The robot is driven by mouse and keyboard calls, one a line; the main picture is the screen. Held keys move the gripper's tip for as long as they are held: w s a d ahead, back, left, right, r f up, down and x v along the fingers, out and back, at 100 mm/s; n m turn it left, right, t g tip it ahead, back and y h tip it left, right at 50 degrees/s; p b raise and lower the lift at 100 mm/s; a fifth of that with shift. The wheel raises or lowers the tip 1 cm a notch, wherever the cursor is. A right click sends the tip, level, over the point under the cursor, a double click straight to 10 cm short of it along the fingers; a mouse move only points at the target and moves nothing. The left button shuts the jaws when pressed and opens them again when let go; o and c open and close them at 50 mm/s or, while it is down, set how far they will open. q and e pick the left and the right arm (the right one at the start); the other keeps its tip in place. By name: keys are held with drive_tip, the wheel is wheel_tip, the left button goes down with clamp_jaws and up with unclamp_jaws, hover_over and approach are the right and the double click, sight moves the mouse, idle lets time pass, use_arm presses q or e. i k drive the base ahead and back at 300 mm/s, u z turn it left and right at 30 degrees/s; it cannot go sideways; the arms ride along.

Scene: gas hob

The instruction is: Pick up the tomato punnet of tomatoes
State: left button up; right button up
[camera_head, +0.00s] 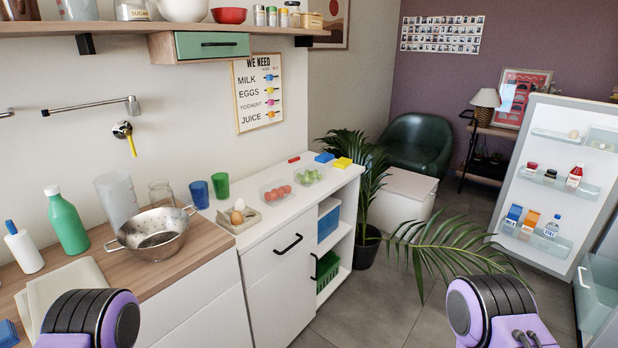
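The tomato punnet (279,199) is a clear container with several red tomatoes (278,191) in it. It stands on the white counter (286,216), in the middle of the camera_head view. A similar clear punnet with green contents (308,175) stands just behind it to the right, and an egg tray (240,219) lies in front of it to the left. Only purple and black parts of my two arms show at the bottom edge, well apart from the punnet. Neither gripper is in view.
Blue (199,194) and green (221,185) cups stand left of the punnet. A steel colander (155,236) and green bottle (67,221) are farther left on the wooden worktop. A plant (440,255) and an open fridge door (553,185) are at right. Grey floor lies between.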

sight(276, 192)
drive_tip(key=z, duration=0.55)
drive_tip(key=k, duration=1.3)
drive_tip(key=z, duration=0.8)
drive_tip(key=i, duration=3.3)
drive_tip(key=u, duration=0.8)
drive_tip(key=i, duration=0.8)
drive_tip(key=u, duration=0.9)
